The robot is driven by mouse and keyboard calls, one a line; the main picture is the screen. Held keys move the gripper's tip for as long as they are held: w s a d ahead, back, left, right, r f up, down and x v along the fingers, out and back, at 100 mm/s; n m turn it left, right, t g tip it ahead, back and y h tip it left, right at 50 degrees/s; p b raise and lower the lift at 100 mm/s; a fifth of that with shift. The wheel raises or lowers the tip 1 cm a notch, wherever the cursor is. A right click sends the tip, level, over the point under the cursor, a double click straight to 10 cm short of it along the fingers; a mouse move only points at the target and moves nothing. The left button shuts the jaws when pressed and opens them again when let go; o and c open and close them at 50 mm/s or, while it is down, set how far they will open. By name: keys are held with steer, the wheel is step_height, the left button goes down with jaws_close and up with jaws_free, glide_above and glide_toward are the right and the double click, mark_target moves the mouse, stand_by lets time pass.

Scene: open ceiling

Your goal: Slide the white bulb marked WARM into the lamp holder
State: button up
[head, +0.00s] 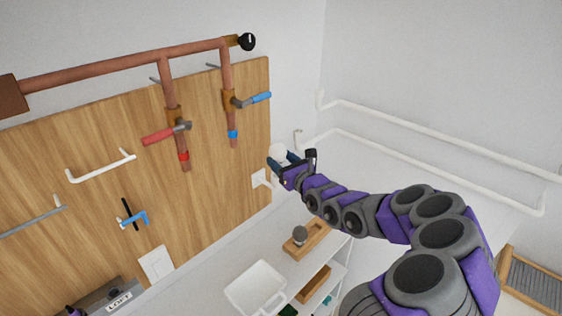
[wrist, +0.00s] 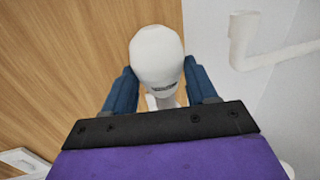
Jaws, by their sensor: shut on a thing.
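My gripper (head: 287,164) is shut on a white bulb (head: 277,152), in the air near the right edge of the wooden wall panel. In the wrist view the bulb (wrist: 156,53) stands between the two blue fingers (wrist: 163,88), its rounded end uppermost. A dark marking shows low on it, too small to read. I cannot tell for certain which fitting is the lamp holder. A black round fitting (head: 247,42) sits at the right end of the copper pipe, above the gripper. A white wall plate (head: 260,179) is just left of and below the gripper, partly hidden.
A grey bulb-like object (head: 300,235) stands in a wooden tray (head: 313,243) on a white shelf unit. A white bin (head: 255,289) is beside it. Copper pipes with red (head: 158,135) and blue (head: 258,99) handles stick out from the panel. White rails (head: 430,142) line the right wall.

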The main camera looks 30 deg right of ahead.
steer(key=shift+d, duration=0.15)
steer(key=shift+f+b, duration=0.7)
steer(key=shift+f, duration=0.95)
steer(key=o, duration=1.3)
steer(key=shift+s, duration=0.1)
steer(key=shift+s+d+f+b, duration=0.1)
steer(key=shift+s+d+b, duration=0.25)
steer(key=shift+s+b, duration=1.85)
steer(key=shift+s+d+f+b, duration=0.1)
steer(key=shift+s+d+b, duration=0.55)
steer(key=shift+s, duration=2.8)
steer(key=shift+s+d+b, duration=0.1)
steer(key=shift+s+b, duration=1.75)
steer(key=shift+s, duration=1)
